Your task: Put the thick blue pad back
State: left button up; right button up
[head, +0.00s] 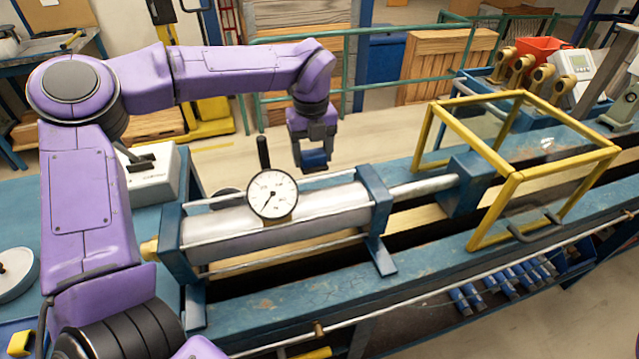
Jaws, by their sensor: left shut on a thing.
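My left gripper (311,163) reaches over the bench from the left and points down. It is shut on a small dark blue block (317,157), which looks like the thick blue pad. The block is held behind the silver cylinder, to the right of the dial gauge (273,194). The dark fingers cover part of it, and I cannot tell whether it touches anything below. My right gripper is not in view.
The silver cylinder (330,205) lies along the blue testbench (300,296). A yellow-framed clear guard (468,241) stands at the right. A grey-white box (152,176) stands at the left.

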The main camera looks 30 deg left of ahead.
aim_at(311, 151)
pick_arm(q)
notch_tip(311, 151, down, 8)
jog(key=shift+s+r+p, duration=0.15)
jog(key=shift+r+p, duration=0.05)
jog(key=shift+p, duration=0.4)
jog(key=shift+s+f, duration=0.1)
jog(key=o, duration=1)
notch_tip(311, 151, up, 12)
jog(key=shift+r+b, duration=0.15)
jog(key=shift+b, duration=0.5)
